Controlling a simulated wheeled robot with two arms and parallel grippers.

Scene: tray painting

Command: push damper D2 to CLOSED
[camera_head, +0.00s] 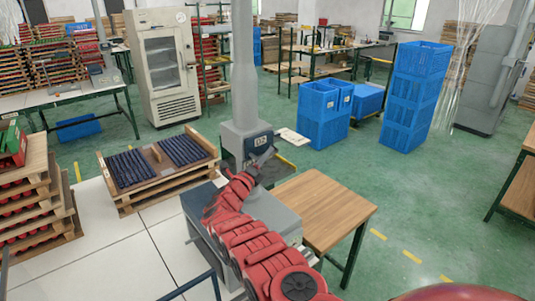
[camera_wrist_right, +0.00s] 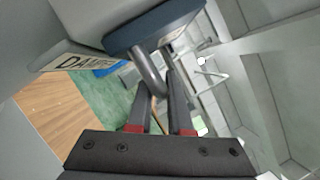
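The damper D2 unit stands mid-scene in the head view, with a dark control plate labelled D2 (camera_head: 259,142) on a grey housing under a tall pipe. In the right wrist view its blue-grey plate edge (camera_wrist_right: 155,25) and a grey lever (camera_wrist_right: 149,70) are close up. My right gripper (camera_head: 256,168) is at the plate's lower part in the head view. My left gripper is out of view.
A DAMPER sign (camera_wrist_right: 76,60) is beside the plate in the wrist view. A wooden table (camera_head: 322,205) stands right of the unit. Blue crates (camera_head: 412,95) stand behind. Green floor is open at the right.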

